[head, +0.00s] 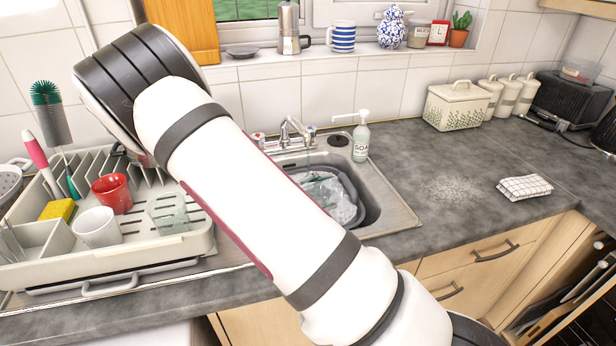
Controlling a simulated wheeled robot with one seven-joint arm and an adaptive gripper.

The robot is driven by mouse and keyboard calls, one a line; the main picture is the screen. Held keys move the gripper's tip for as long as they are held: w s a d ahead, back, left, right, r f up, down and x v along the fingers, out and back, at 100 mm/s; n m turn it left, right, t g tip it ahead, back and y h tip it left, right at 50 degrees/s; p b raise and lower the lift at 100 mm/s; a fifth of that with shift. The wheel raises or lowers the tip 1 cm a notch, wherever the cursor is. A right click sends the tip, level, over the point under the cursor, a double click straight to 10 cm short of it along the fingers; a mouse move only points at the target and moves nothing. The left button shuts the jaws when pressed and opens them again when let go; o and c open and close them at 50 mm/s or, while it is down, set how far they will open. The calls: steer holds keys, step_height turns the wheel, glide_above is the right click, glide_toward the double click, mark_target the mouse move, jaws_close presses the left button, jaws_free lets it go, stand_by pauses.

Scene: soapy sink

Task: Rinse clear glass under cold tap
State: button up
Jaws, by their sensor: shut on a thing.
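A clear glass (168,214) is in the dish rack (205,240), at its right side beside my arm. The mixer tap (291,130) stands behind the sink (385,212). Its right handle (310,133) has a blue mark and its left handle (258,138) a red one. The sink holds soapy water (335,195) with foam; clear shapes in it are too unclear to name. My arm crosses the middle of the view and hides the sink's left part. My gripper is hidden behind the arm, so its hold cannot be seen.
The rack also holds a red mug (113,193), a white mug (97,228), a yellow sponge (58,210) and brushes. A soap bottle (361,140) stands behind the sink. A checked cloth (525,187) lies on the right. The counter (440,165) between is mostly clear.

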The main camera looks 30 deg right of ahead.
steer(key=s+a+r+p, duration=0.2)
steer(key=s+r+p, duration=0.1)
steer(key=s, duration=0.1)
steer(key=shift+s+r+p, duration=0.15)
steer(key=shift+r+p, duration=0.15)
steer(key=shift+r, duration=0.1)
stand_by(0.4)
